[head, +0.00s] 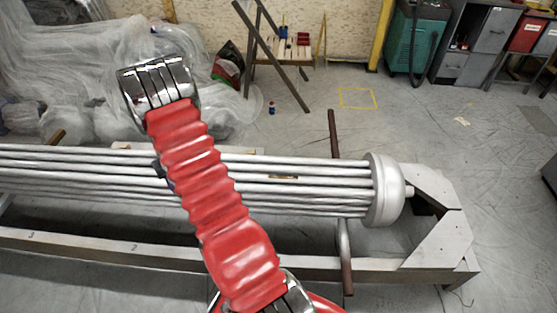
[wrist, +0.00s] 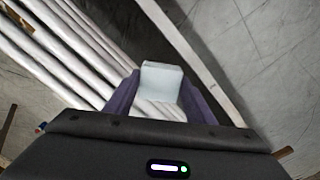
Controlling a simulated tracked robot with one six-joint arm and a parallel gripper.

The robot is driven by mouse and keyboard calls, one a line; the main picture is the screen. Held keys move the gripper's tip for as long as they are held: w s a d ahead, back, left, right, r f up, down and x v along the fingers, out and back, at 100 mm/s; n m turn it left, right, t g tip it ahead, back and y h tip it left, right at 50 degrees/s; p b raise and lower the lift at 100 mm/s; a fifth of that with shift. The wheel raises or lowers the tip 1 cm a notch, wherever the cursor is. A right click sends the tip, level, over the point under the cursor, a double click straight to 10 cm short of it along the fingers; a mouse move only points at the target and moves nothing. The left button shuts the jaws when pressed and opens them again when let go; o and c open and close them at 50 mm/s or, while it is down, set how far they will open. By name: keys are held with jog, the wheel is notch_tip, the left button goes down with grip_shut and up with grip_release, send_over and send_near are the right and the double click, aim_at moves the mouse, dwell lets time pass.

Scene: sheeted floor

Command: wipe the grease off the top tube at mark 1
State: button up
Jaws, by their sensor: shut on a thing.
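A bundle of long grey tubes (head: 310,190) lies across the head view and ends in a round flange (head: 385,190). A small brownish-yellow patch (head: 283,177) shows on an upper tube, right of my red arm. In the wrist view my gripper (wrist: 161,92) has its two purple fingers shut on a pale, box-shaped pad (wrist: 162,80). The tubes (wrist: 65,50) run past at the left and under the pad. I cannot tell whether the pad touches a tube. In the head view my arm hides most of the gripper and part of the bundle.
A long frame rail (head: 100,250) with faint number marks runs in front of the tubes; mark 1 is not readable. A brown upright bar (head: 333,135) stands by the flange. Plastic sheeting (head: 60,60) is heaped at the back left. Floor at the right is mostly clear.

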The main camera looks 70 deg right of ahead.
jog(key=s+d+f+m, duration=0.1)
jog(key=s+d, duration=0.2)
jog(key=d, duration=0.4)
jog(key=s+d+f+m, duration=0.1)
jog(key=s+d+m, duration=0.1)
jog(key=s+d, duration=0.3)
jog(key=s+d+f+m, duration=0.2)
jog(key=s+d, duration=0.9)
jog(key=s, duration=0.1)
jog(key=s+d+f+m, duration=0.2)
jog(key=s+d+m, duration=0.1)
jog(key=s+d, duration=0.7)
jog(key=s, duration=0.3)
jog(key=shift+s+d+f, duration=0.15)
jog(key=shift+d+f, duration=0.2)
